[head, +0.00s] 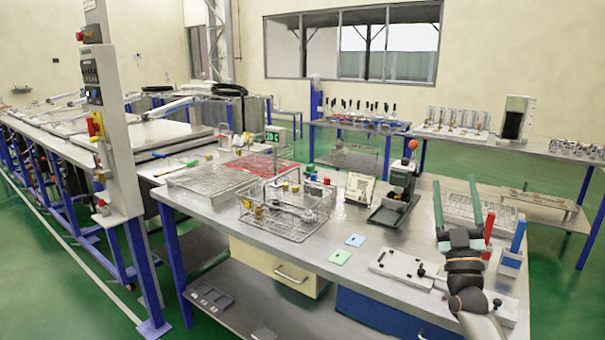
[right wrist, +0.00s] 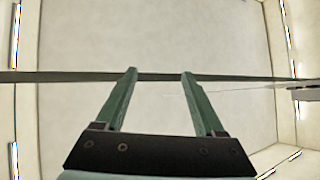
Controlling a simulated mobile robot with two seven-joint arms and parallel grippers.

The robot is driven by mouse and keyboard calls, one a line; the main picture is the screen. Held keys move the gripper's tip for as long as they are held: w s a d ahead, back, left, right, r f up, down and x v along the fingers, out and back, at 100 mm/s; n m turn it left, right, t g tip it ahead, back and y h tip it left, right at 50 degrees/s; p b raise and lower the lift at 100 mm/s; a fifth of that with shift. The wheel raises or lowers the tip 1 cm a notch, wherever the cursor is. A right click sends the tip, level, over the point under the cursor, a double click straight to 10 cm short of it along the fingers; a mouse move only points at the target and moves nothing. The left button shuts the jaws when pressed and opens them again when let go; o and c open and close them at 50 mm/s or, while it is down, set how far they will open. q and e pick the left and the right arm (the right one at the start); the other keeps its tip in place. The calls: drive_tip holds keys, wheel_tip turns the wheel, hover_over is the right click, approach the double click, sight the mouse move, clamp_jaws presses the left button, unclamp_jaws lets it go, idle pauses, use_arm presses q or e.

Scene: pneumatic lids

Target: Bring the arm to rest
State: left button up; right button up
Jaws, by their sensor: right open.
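My right gripper (head: 456,204) is raised at the right side of the head view, above the near right part of the steel workbench (head: 325,232). Its two green fingers point up and stand wide apart, with nothing between them. In the right wrist view the open fingers (right wrist: 159,75) show against the pale ceiling or wall, also empty. My left gripper is in neither view.
A wire basket (head: 287,208) with small parts stands on the bench. A dark press-like device (head: 400,185), a white plate (head: 407,267) and a blue holder (head: 512,255) are near my right arm. Blue and green cards lie on the bench front.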

drive_tip(key=w+f+g+y, duration=0.1)
drive_tip(key=w+f+g, duration=0.15)
drive_tip(key=f, duration=0.25)
drive_tip(key=w+f+m+g+y, duration=0.1)
drive_tip(key=w+f+g, duration=0.1)
drive_tip(key=f+g, duration=0.3)
drive_tip(key=w+f+g+y, duration=0.1)
drive_tip(key=w+f+g, duration=0.1)
drive_tip(key=f, duration=0.4)
drive_tip(key=s+a+f+g+y, duration=0.1)
drive_tip(key=s+a+f, duration=0.35)
drive_tip(key=f, duration=0.35)
drive_tip(key=s+a+f+g+y, duration=0.1)
drive_tip(key=s+a+f+g, duration=0.15)
drive_tip(key=s+f, duration=0.45)
drive_tip(key=s+a+f+g, duration=0.1)
drive_tip(key=s+a+f, duration=0.3)
drive_tip(key=s, duration=0.5)
drive_tip(key=s+a+f+g+y, duration=0.1)
drive_tip(key=s+a+f, duration=0.3)
drive_tip(key=s+f, duration=0.4)
drive_tip(key=s+a+f+m+g+y, duration=0.1)
drive_tip(key=s+a+f, duration=0.3)
drive_tip(key=s, duration=0.8)
wheel_tip(320, 180, down, 2)
drive_tip(key=shift+s+f+g, duration=0.15)
drive_tip(key=shift+s+g, duration=0.05)
drive_tip(key=shift+g, duration=0.7)
